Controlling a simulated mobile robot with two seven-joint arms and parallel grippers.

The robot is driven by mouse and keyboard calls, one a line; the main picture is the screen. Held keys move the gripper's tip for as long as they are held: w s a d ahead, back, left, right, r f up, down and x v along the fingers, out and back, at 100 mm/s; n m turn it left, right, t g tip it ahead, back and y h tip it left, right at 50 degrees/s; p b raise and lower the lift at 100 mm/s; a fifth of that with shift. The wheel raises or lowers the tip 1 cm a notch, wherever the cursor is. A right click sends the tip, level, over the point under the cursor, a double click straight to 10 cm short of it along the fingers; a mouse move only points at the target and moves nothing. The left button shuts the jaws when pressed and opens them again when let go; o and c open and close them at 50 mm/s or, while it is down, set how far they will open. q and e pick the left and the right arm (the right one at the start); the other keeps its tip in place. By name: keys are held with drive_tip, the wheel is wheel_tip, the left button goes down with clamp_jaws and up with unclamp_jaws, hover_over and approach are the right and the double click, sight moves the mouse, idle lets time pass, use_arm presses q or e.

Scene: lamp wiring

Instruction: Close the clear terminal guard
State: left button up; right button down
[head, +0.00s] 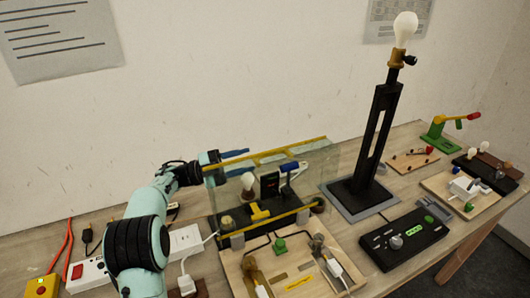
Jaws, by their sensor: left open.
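The clear terminal guard (328,172) is a see-through panel with yellow strips along its upper and lower edges. It stands raised and tilted at the back of the light wooden terminal board (307,285). My left gripper (240,157) is open at the upper left part of the guard, with its fingers pointing right near the top strip. I cannot tell whether the fingers touch the guard. Terminals with white plugs and a green block (280,246) sit uncovered on the board. My right gripper is not in view.
A tall black lamp stand (378,135) with a bulb stands right of the guard. A black control box (404,238) lies in front of it. A white power strip (90,274) and a yellow box with a red button (42,288) are at left. More fixtures fill the far right.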

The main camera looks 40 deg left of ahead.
sight(265, 156)
use_arm(q)
drive_tip(key=p+x, duration=0.1)
drive_tip(key=x, duration=0.5)
drive_tip(key=shift+w+d, duration=0.15)
drive_tip(key=shift+w, duration=0.05)
drive_tip(key=shift+c, duration=0.3)
clamp_jaws()
